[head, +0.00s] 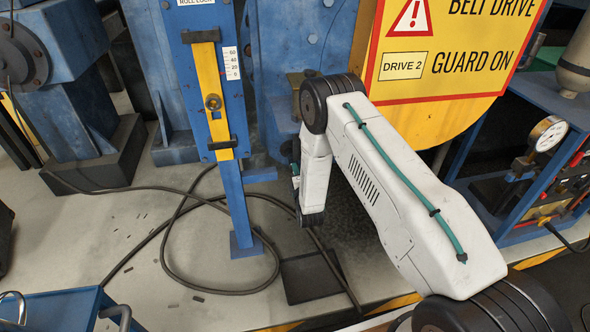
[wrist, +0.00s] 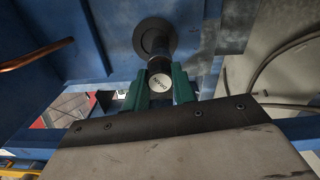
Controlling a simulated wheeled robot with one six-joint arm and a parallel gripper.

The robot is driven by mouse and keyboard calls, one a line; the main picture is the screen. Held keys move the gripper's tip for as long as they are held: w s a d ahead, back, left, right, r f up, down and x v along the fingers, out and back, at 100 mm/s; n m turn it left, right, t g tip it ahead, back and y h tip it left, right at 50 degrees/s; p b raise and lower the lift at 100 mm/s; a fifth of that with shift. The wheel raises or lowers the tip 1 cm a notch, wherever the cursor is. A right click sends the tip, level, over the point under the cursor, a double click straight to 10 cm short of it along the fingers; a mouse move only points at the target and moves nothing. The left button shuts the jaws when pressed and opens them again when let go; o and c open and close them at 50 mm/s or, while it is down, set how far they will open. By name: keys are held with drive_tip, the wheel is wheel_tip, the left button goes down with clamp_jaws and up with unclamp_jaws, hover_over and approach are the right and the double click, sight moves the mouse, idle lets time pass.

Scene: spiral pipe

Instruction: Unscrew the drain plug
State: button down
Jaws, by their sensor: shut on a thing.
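The drain plug (wrist: 160,79) shows in the wrist view as a dark cylinder with a pale end face marked "DRAIN". Behind it is a round black flange (wrist: 154,36) on the blue housing. My gripper (wrist: 161,73) has a green finger on each side of the plug and is shut on it. Whether the plug is still seated in the flange cannot be told from this angle. In the head view my white arm hides the plug and most of the gripper.
A dark flat tray (head: 312,278) lies on the floor below my arm. A black hose (head: 172,270) loops across the floor beside a blue post (head: 240,205) with a yellow gauge strip. The yellow belt guard (head: 440,95) stands close behind my arm. A pressure gauge (head: 547,134) is at right.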

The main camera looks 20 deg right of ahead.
drive_tip(key=n, duration=1)
drive_tip(key=c, duration=1.4)
unclamp_jaws()
drive_tip(key=shift+o, duration=0.2)
